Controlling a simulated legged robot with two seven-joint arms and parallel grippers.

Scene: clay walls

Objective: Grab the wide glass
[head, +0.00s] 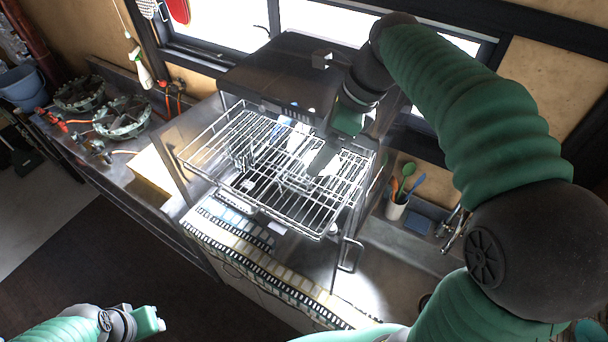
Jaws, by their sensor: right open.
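I cannot make out a wide glass for certain; small pale and bluish shapes below the wire rack are too small to name. The wire rack (210,146) sticks out from the front of an open steel dishwasher (290,70). My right gripper (326,160) is open over the right part of the rack, pointing down, with its arm reaching in from the right. Its wrist hides part of the machine. My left gripper (150,322) is low at the bottom left, away from the rack; its jaw opening does not show clearly.
A cup of coloured utensils (396,208) and a blue-grey container (419,224) stand on the counter right of the dishwasher. Gas burners (122,117) are on the left counter. A blue bucket (22,88) is far left. The dark floor mat (90,260) is clear.

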